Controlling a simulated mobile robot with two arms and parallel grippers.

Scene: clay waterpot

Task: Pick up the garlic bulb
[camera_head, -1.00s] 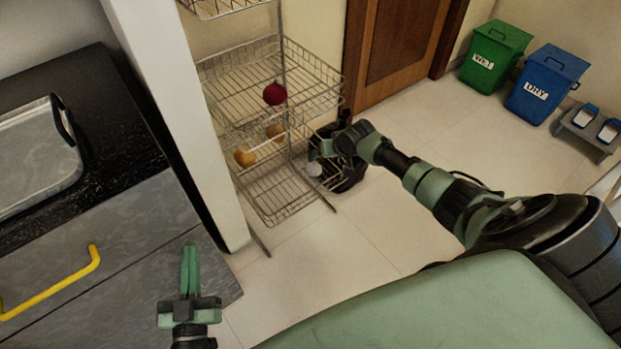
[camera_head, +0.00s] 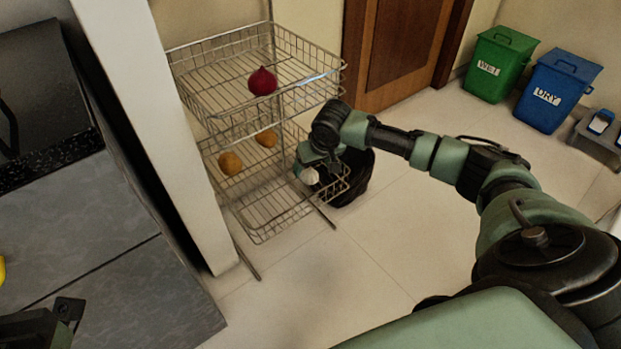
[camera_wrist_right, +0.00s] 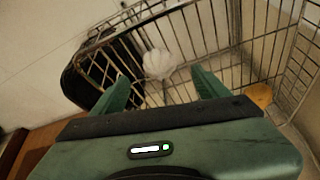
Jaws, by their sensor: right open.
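The white garlic bulb (camera_head: 309,176) lies in the lower right part of the wire rack, at its right end. It also shows in the right wrist view (camera_wrist_right: 158,64), just beyond and between the fingertips. My right gripper (camera_wrist_right: 160,84) is open, with a green finger on each side below the bulb, and no grip on it shows. In the head view the right gripper (camera_head: 308,161) is right above the bulb and partly covers it. My left gripper is at the lower left edge, mostly cut off, and its fingers cannot be made out.
The wire rack (camera_head: 262,240) has thin rims around the bulb. A black bin (camera_head: 358,175) stands close behind the right gripper. The floor in front is clear.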

